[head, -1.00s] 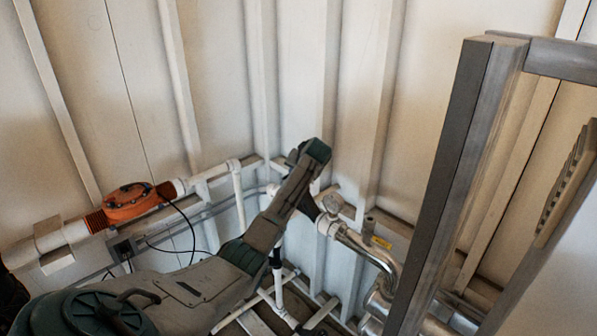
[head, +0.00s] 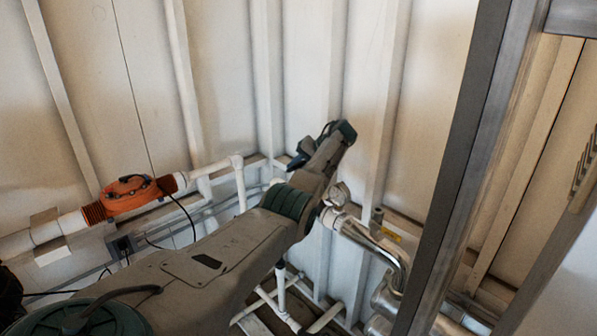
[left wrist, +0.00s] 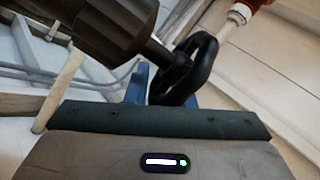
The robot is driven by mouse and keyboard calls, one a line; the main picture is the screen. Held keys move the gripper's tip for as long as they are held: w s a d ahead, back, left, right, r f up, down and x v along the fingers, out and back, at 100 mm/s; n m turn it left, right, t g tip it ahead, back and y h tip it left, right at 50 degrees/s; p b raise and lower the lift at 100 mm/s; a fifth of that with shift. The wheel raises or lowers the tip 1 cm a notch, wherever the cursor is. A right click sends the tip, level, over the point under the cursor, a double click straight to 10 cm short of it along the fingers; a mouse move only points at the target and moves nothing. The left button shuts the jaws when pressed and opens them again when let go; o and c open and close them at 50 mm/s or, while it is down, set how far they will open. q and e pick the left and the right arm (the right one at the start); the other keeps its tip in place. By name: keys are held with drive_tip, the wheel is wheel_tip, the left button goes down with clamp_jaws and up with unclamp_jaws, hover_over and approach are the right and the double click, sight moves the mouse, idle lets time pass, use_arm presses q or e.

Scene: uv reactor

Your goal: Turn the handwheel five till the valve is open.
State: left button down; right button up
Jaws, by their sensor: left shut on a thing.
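In the left wrist view, a black handwheel (left wrist: 184,72) is seen nearly edge-on. A dark stem joins it to a thick dark cylindrical body (left wrist: 112,22) at upper left. My left gripper (left wrist: 172,98) has blue fingers on both sides of the wheel's rim, shut on it; the fingers are partly hidden behind my gripper's grey housing. In the head view, my left arm reaches up to the corner by the wall, and its gripper (head: 300,160) is a small dark shape, mostly hidden by my own arm. The valve's inner state cannot be seen. My right gripper is not in view.
An orange unit (head: 131,195) sits on a white pipe along the left wall. A shiny bent pipe (head: 375,238) with a gauge is just right of my left arm. A thick grey metal post (head: 455,170) stands close at the right. White pipes and rails lie below.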

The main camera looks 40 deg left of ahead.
use_arm(q)
drive_tip(key=shift+f, duration=0.25)
drive_tip(key=shift+s, duration=0.1)
drive_tip(key=c, duration=1.5)
unclamp_jaws()
drive_tip(key=shift+o, duration=0.8)
drive_tip(key=shift+r, duration=0.15)
drive_tip(key=b+v, duration=0.4)
drive_tip(key=v, duration=0.6)
drive_tip(key=shift+w+d+r+b, duration=0.2)
drive_tip(key=shift+w+b, duration=0.05)
drive_tip(key=shift+b, duration=0.15)
